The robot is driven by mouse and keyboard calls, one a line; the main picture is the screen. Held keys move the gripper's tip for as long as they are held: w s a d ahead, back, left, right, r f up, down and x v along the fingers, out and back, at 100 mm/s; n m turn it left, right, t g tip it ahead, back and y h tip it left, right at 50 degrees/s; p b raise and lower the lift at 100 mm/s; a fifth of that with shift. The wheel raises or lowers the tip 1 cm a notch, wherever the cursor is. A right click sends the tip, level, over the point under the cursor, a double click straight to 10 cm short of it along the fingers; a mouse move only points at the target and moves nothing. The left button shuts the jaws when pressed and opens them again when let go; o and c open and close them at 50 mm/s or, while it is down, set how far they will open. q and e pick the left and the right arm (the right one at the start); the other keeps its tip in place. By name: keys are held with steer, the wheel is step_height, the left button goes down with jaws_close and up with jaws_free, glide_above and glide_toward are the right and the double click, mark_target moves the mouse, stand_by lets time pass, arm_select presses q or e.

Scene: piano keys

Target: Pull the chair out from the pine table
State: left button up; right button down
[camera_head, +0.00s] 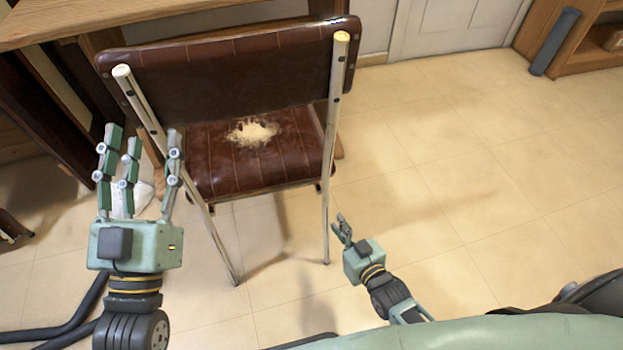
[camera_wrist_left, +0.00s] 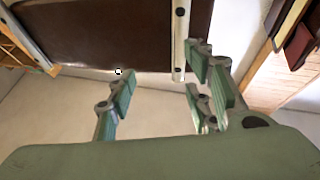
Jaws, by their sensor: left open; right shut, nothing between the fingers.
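The chair (camera_head: 258,155) has a dark brown padded seat and backrest on a metal frame. Its seat has a torn patch with pale stuffing. Its back faces me, and its far side is close to the pine table (camera_head: 150,14) at the upper left. My left gripper (camera_head: 140,150) is open, fingers up, by the chair's left back post (camera_head: 142,98). In the left wrist view the brown backrest (camera_wrist_left: 110,35) and a metal post (camera_wrist_left: 180,40) lie beyond the open fingers (camera_wrist_left: 160,85); contact cannot be told. My right gripper (camera_head: 342,228) is shut and empty, right of the chair's right rear leg.
Tiled floor (camera_head: 470,200) is clear to the right of the chair. A wooden shelf (camera_head: 585,45) with a dark cylinder (camera_head: 554,42) beside it stands at the upper right. A pale door (camera_head: 450,25) is at the back. Dark cables or tubes (camera_head: 60,335) lie at the lower left.

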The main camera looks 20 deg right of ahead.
arm_select(q)
step_height(320, 180, down, 6)
steer(key=w+g+y+p, duration=0.1)
steer(key=g, duration=0.2)
steer(key=shift+w+a, duration=0.2)
steer(key=shift+w, duration=0.1)
arm_select(e)
steer(key=shift+f+v, duration=0.2)
steer(key=shift+v, duration=0.7)
steer(key=shift+f+v, duration=0.25)
steer(key=shift+v, duration=0.65)
steer(key=shift+s, duration=0.1)
steer(key=c, duration=2.4)
jaws_free()
steer(key=shift+c, duration=0.2)
steer(key=o, duration=1.1)
steer(key=shift+s, duration=0.1)
